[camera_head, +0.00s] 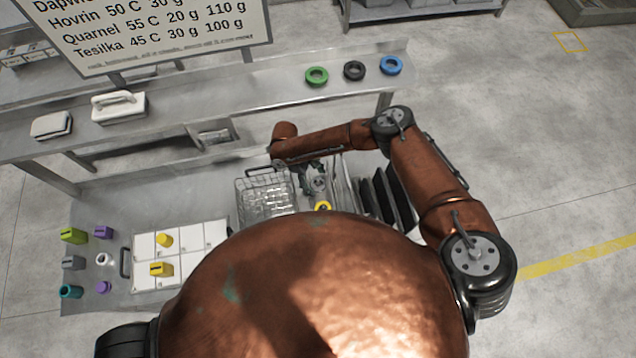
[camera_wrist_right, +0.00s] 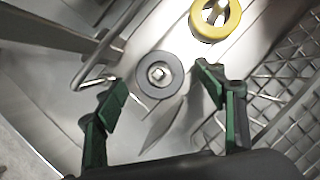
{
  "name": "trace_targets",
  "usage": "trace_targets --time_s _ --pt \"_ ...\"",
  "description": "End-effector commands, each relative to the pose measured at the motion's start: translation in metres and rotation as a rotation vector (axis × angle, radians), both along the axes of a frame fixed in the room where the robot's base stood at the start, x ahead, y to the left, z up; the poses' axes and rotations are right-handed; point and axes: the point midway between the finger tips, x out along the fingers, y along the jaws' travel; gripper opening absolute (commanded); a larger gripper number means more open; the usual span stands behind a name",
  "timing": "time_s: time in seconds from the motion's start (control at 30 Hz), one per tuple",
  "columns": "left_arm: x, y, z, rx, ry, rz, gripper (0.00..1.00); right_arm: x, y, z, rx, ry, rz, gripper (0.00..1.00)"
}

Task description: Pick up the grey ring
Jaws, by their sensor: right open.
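The grey ring (camera_wrist_right: 160,75) lies in the right wrist view on a pale metal surface, with a small light post end showing in its hole. My right gripper (camera_wrist_right: 162,88) is open, with one green finger to each side of the ring and a little nearer the camera; neither visibly grips it. In the head view my right gripper (camera_head: 313,170) is small and reaches down between the wire basket and the dark upright panels. The ring is hard to make out there. My left gripper is not in view.
A yellow ring (camera_wrist_right: 216,18) lies close to the grey one. A wire basket (camera_head: 265,197) stands beside my right gripper, with dark upright panels (camera_head: 385,192) on the other side. Green (camera_head: 317,75), black (camera_head: 354,70) and blue (camera_head: 391,65) rings lie on the shelf above.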

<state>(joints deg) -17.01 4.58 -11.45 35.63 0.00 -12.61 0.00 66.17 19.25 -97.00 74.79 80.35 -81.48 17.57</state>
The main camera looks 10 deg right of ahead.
Motion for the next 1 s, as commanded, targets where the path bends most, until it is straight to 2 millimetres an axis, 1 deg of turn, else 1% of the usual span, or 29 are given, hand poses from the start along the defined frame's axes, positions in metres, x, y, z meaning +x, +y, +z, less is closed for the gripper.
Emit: trace_targets --time_s 0.03,0.1,0.3,0.6,0.9,1.0 --pt "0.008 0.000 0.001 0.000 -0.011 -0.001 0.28 -0.001 -0.001 -0.003 0.000 0.000 0.000 0.64" --pt "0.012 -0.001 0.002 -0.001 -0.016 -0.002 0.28 -0.001 -0.001 -0.005 0.001 -0.001 0.000 0.64" --pt "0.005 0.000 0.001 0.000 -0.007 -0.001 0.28 -0.001 -0.001 -0.006 0.001 -0.001 0.000 0.64" --pt "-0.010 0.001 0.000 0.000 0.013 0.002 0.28 -0.001 -0.002 -0.005 0.001 -0.001 0.000 0.43" --pt "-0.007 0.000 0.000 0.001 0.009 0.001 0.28 -0.001 -0.002 -0.005 0.001 -0.001 0.000 0.22" --pt "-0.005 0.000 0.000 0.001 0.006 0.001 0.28 -0.001 -0.002 -0.005 0.001 -0.001 0.000 0.21"
